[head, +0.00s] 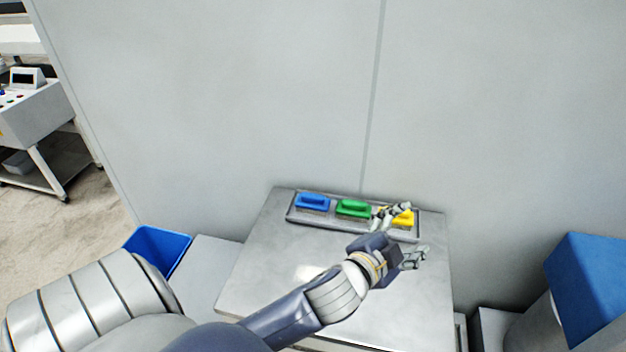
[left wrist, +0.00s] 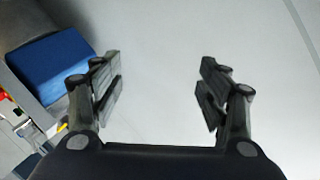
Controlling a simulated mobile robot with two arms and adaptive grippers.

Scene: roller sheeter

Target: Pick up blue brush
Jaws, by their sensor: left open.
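The blue brush (head: 312,202) lies at the left end of a shallow metal tray (head: 336,222) at the back of a steel table. A green brush (head: 353,208) lies to its right. A yellow brush (head: 402,217) lies at the right end, partly hidden by a finger of my left gripper (head: 408,236). That gripper is to the right of the blue brush and nearer the front, apart from it. In the left wrist view the gripper (left wrist: 160,85) has its fingers spread, with nothing between them. No brush is clearly seen there. My right gripper is out of view.
The steel table (head: 265,265) is mostly bare, with a grey wall (head: 250,110) close behind it. A blue bin (head: 158,250) stands at left and a blue object (head: 585,285) at right. A blue object (left wrist: 55,65) also shows in the left wrist view.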

